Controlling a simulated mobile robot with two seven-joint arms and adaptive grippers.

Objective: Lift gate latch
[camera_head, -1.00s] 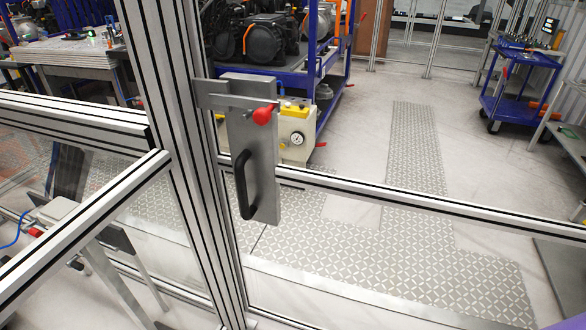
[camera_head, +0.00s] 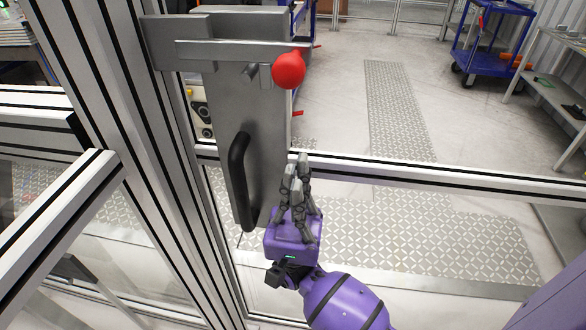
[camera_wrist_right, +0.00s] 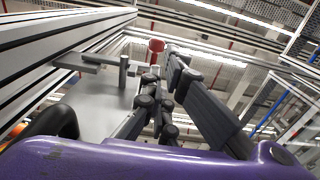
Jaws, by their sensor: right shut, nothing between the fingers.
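The gate latch (camera_head: 240,50) is a grey bar with a red ball knob (camera_head: 288,70) at its right end. It lies about level across the top of a grey plate (camera_head: 228,115) on the gate. A black handle (camera_head: 238,180) stands upright lower on the plate. My right gripper (camera_head: 297,165) is purple with grey fingers, shut and empty. It is below the knob and right of the handle, apart from the knob. In the wrist view the red knob (camera_wrist_right: 156,45) shows beyond the fingers (camera_wrist_right: 165,85), and the latch bar (camera_wrist_right: 75,62) is to the left. My left gripper is out of view.
An aluminium post (camera_head: 125,130) stands left of the plate, and a gate rail (camera_head: 430,178) runs right behind my gripper. Beyond the gate are a blue cart (camera_head: 490,45) and patterned floor plates (camera_head: 400,110).

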